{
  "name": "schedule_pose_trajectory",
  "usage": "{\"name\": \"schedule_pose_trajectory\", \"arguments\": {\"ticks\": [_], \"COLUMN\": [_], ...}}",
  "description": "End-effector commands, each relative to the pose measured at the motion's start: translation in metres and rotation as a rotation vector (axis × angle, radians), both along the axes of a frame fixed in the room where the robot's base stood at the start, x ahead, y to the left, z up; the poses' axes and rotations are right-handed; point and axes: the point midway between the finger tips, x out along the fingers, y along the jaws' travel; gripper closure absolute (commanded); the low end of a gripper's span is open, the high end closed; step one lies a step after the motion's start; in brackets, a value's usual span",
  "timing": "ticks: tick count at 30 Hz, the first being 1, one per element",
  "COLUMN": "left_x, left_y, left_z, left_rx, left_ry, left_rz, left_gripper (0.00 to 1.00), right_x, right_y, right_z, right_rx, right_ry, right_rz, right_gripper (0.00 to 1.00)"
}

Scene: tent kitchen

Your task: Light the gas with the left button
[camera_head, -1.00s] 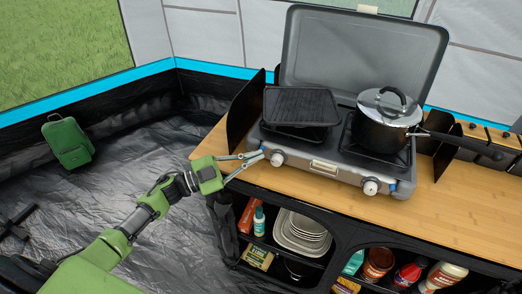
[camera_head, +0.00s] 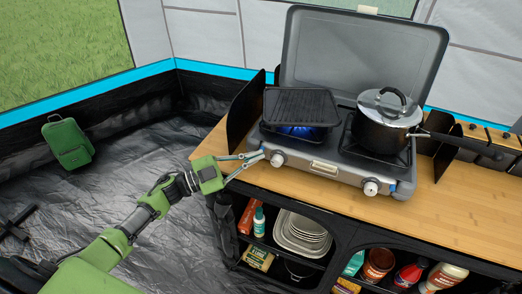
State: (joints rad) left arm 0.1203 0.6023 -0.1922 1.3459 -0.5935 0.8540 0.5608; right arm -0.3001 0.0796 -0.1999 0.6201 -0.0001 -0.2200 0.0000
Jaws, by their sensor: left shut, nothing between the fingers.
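The grey gas stove (camera_head: 322,170) stands on the wooden counter with its lid up. Blue flame (camera_head: 300,131) burns on the left burner, under the black griddle (camera_head: 300,107). The left knob (camera_head: 278,158) is white, on the stove's front; a small blue part (camera_head: 262,149) sits at the stove's left front corner. My left gripper (camera_head: 262,157) is shut and empty, its fingertips at that corner, just left of the knob. I cannot tell whether they touch the stove. The right knob (camera_head: 371,187) is on the same front. My right gripper is not in view.
A lidded pot (camera_head: 384,122) stands on the right burner, its handle pointing right. Black wind guards (camera_head: 247,110) flank the stove. Shelves below hold plates (camera_head: 302,234), bottles and jars. The counter (camera_head: 447,205) is clear at right front. A green backpack (camera_head: 68,143) is on the floor.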

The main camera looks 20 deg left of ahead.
Motion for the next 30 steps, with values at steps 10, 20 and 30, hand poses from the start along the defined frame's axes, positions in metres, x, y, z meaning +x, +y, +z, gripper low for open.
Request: {"name": "schedule_pose_trajectory", "arguments": {"ticks": [10,20,30], "left_x": [-0.013,-0.02,-0.054], "left_y": [0.001,0.0,0.002], "left_z": [0.0,0.001,0.002], "left_rx": [0.0,0.0,-0.001], "left_ry": [0.0,0.003,0.003], "left_rz": [0.0,-0.001,-0.001], "left_gripper": [1.0,1.0,1.0], "right_x": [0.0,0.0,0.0], "right_y": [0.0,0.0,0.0], "right_z": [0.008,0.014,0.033], "right_rx": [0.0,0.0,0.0], "right_ry": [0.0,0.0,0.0], "right_rz": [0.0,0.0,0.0], "right_gripper": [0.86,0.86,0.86]}}
